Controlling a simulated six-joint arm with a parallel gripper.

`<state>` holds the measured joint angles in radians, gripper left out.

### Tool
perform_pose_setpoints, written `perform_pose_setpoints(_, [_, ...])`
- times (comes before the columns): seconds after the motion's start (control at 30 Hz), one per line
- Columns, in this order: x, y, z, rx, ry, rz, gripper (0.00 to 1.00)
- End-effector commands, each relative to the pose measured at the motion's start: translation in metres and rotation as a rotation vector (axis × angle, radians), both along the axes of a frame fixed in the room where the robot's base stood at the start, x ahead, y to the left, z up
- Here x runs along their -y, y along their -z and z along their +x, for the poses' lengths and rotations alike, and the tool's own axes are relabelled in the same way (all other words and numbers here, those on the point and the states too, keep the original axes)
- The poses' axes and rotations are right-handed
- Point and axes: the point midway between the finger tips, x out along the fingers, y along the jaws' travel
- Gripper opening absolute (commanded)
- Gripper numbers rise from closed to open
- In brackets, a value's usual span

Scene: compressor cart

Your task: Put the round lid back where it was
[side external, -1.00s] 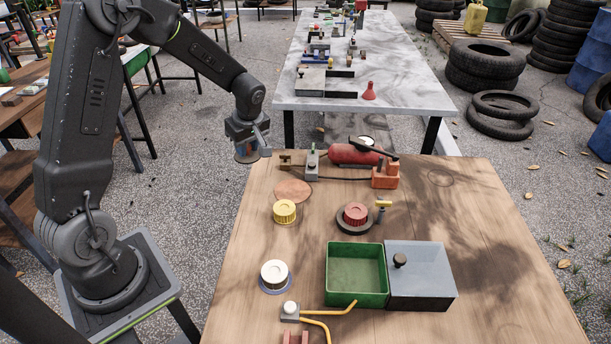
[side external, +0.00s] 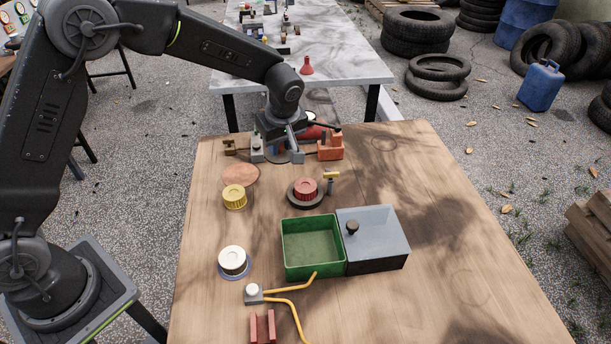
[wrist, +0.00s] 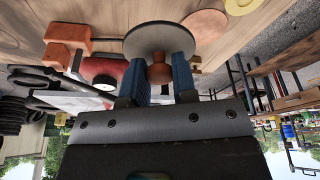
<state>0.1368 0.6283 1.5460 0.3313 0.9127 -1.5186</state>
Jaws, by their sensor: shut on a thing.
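The round lid is a thin grey disc (wrist: 152,38) with a copper-coloured knob (wrist: 160,73). In the wrist view the blue fingertips of my gripper (wrist: 162,76) are shut on either side of the knob, and the disc lies beyond them. In the side view my gripper (side external: 278,147) is low over the table's far edge, left of the orange block (side external: 330,149), and partly hides the lid. I cannot tell whether the lid touches the table. A flat copper-coloured disc (side external: 241,175) lies on the wood, nearer and to the left.
A red tank (side external: 313,132) is just behind my gripper. The table's right side is clear.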

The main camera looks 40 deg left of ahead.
Motion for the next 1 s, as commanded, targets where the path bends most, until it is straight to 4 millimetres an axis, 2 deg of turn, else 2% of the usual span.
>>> perform_pose_setpoints(0.03, [0.012,0.008,0.003,-0.002,0.005,0.001,0.00])
perform_pose_setpoints(0.13, [0.032,0.020,0.009,-0.002,0.004,0.001,0.00])
perform_pose_setpoints(0.33, [0.056,0.035,0.017,0.001,-0.001,0.000,0.00])
perform_pose_setpoints(0.53, [0.060,0.046,0.018,0.000,-0.002,0.000,0.00])
perform_pose_setpoints(0.77, [0.060,0.076,0.018,-0.001,-0.001,0.000,0.00])
perform_pose_setpoints(1.0, [0.060,0.078,0.018,0.001,-0.002,-0.001,0.00])
